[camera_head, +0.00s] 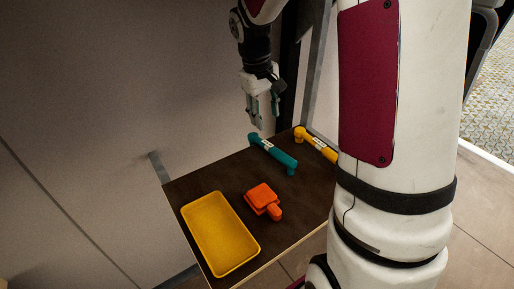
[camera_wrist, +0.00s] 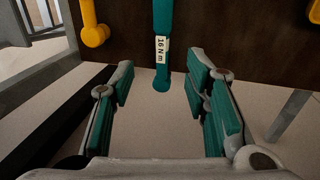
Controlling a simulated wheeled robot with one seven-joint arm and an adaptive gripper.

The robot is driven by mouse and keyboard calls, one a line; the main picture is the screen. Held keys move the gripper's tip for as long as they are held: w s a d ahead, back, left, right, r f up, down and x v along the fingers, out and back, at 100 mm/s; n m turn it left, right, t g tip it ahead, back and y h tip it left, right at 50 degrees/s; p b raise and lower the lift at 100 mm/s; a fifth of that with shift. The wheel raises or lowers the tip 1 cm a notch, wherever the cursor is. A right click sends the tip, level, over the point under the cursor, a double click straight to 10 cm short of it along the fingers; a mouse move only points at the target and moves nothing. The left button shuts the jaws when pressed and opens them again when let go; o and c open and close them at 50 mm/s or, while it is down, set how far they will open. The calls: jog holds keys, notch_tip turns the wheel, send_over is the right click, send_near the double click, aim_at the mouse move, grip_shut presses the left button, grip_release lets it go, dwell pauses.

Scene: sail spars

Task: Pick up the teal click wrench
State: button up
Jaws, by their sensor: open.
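The teal click wrench (camera_head: 272,152) lies on the dark table near its back edge, in the middle. It has a white label, which reads 16 N m in the wrist view, where the wrench (camera_wrist: 162,22) lies between the finger lines and beyond the tips. My gripper (camera_head: 262,110) hangs fingers down above and behind the back edge of the table, apart from the wrench. In the wrist view my gripper (camera_wrist: 160,80) has its two teal-padded fingers spread wide with nothing between them.
A yellow wrench (camera_head: 318,146) lies right of the teal one; its yellow end shows in the wrist view (camera_wrist: 94,34). An orange object (camera_head: 262,200) and an empty-looking yellow tray (camera_head: 222,236) sit toward the front of the table (camera_head: 190,185). A wall stands left.

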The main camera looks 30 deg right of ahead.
send_over(269, 146)
jog(key=f, duration=0.7)
jog(key=shift+s+a+f, duration=0.2)
jog(key=shift+s+a, duration=0.15)
jog(key=shift+w+d+f+p, duration=0.15)
jog(key=shift+f+p, duration=0.25)
jog(key=shift+f, duration=0.95)
jog(key=shift+w+d+f+p, duration=0.15)
jog(key=shift+f+p, duration=0.2)
jog(key=shift+f, duration=0.95)
jog(key=shift+s, duration=0.1)
grip_shut()
